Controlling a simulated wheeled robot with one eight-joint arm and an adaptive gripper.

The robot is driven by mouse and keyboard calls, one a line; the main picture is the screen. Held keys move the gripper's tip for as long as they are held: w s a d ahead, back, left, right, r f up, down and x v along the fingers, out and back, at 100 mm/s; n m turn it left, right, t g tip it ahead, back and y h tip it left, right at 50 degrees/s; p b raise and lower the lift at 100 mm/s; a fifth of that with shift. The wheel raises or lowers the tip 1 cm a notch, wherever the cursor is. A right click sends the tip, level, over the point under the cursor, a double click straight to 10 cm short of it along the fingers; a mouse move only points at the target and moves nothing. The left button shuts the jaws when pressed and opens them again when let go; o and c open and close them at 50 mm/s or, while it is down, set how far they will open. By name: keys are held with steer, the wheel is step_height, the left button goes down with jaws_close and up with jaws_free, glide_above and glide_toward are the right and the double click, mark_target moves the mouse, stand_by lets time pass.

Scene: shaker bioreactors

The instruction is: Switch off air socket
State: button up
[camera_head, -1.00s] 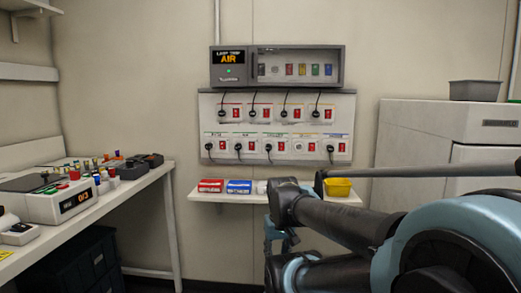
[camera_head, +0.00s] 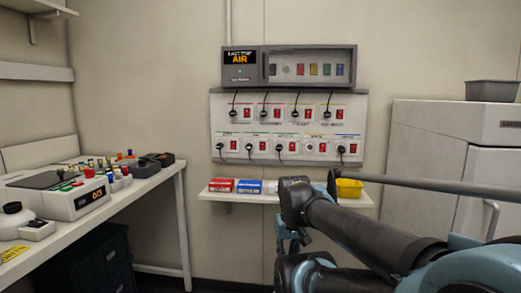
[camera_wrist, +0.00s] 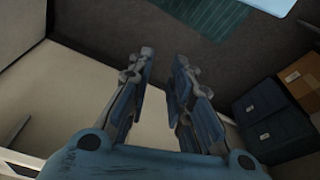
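A white socket panel (camera_head: 289,112) hangs on the back wall with two rows of sockets, each beside a red switch. Most sockets hold black plugs with cords. The small labels above the sockets are too blurred for me to tell which one is air. Above the panel, a grey box (camera_head: 290,66) has a display (camera_head: 240,57) with "AIR" in orange letters. My gripper (camera_wrist: 163,62) is open and empty in the wrist view, its two blue fingers apart over the dark floor. In the head view my arm is below and right of the panel, away from the switches.
A narrow shelf (camera_head: 220,196) under the panel carries red and blue boxes (camera_head: 249,186) and a yellow bin (camera_head: 349,188). A white bench (camera_head: 150,184) with equipment stands left. A white cabinet (camera_head: 430,150) stands right. Dark crates (camera_wrist: 262,112) sit on the floor.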

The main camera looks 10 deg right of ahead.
mark_target(260, 147)
steer(key=w+r+n+t, duration=0.1)
steer(key=w+r+n, duration=0.1)
steer(key=w+r, duration=0.4)
steer(key=w+r+n+t+h, duration=0.1)
steer(key=w+r+n, duration=0.1)
steer(key=w+r, duration=0.4)
steer(key=w+r+n+t+h, duration=0.1)
steer(key=w+r+n, duration=0.2)
steer(key=w+r, duration=0.3)
steer(key=shift+w+d+t, duration=0.15)
steer(key=shift+w+d, duration=0.05)
steer(key=shift+w, duration=0.7)
steer(key=shift+w+d+t, duration=0.15)
steer(key=shift+w+d, duration=0.05)
steer(key=shift+w, duration=0.7)
jaws_close()
steer(key=w+a+r+n+t, duration=0.1)
steer(key=w+a+r+n, duration=0.1)
steer(key=w+r, duration=0.5)
steer(key=w+a+r+n+t, duration=0.2)
steer(key=w+r+n, duration=0.3)
steer(key=w, duration=0.9)
steer(key=shift+w+a+r+n+t+h, duration=0.2)
steer(key=shift+a+r+n+t+h, duration=0.1)
steer(key=shift+a+r, duration=0.55)
steer(key=shift+d+r, duration=0.1)
steer(key=shift+d, duration=0.05)
